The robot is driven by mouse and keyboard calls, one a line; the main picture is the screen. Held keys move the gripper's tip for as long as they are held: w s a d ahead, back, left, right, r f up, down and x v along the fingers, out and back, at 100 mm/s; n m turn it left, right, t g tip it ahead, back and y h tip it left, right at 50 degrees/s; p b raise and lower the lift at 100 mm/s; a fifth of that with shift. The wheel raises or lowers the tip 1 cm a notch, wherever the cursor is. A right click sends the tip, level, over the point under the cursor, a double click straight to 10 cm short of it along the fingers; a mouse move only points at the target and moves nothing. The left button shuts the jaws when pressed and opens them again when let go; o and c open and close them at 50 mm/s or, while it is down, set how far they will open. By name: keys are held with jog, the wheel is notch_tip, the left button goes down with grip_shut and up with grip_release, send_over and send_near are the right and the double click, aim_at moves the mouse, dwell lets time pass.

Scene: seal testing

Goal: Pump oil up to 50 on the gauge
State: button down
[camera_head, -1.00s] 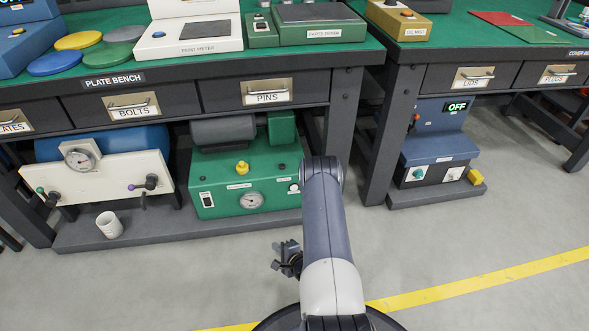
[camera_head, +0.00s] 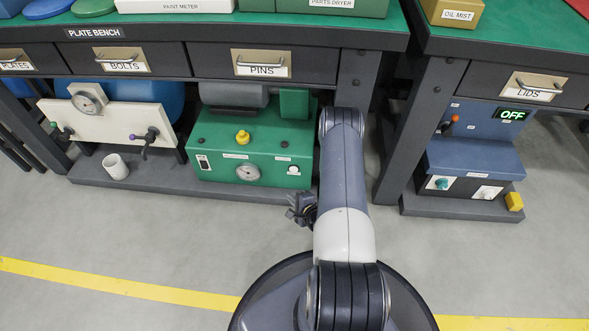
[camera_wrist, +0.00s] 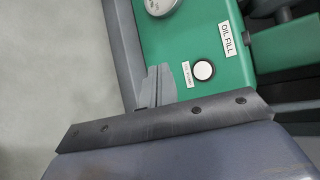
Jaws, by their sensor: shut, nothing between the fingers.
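A green oil unit (camera_head: 225,165) stands on the low shelf under the plate bench. Its front has a round gauge (camera_head: 248,172), whose needle I cannot read, and a white round button (camera_head: 293,170). A yellow cap (camera_head: 243,137) sits on top. My gripper (camera_head: 300,208) is in front of the unit's lower right corner in the head view. In the wrist view my shut, empty fingers (camera_wrist: 155,88) point toward the green panel, just left of the white button (camera_wrist: 204,70). The button has a small label; an "OIL FILL" label (camera_wrist: 230,38) is nearby. Part of the gauge (camera_wrist: 162,4) shows at the top edge.
A beige panel (camera_head: 88,124) with a gauge and knobs, and a white cup (camera_head: 116,166), are left of the unit. A bench leg (camera_head: 349,95) stands right of it. A blue machine reading OFF (camera_head: 475,155) is further right. The floor in front is clear.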

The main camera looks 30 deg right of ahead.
jog(key=shift+w+d, duration=0.1)
jog(key=b, duration=0.2)
send_near(290, 171)
jog(key=w+a+f, duration=0.2)
jog(key=w+f, duration=0.1)
jog(key=shift+w+d+r, duration=0.1)
jog(key=shift+w+d, duration=0.25)
jog(key=shift+w, duration=0.25)
dwell(1.5)
jog(key=shift+w+d+b, duration=0.2)
jog(key=shift+w+b, duration=0.15)
jog(key=shift+b, duration=0.15)
jog(key=shift+w+d, duration=0.2)
jog(key=shift+w, duration=0.1)
dwell(0.7)
jog(key=shift+s, duration=0.1)
jog(key=shift+s+a, duration=0.4)
jog(key=shift+s, duration=0.15)
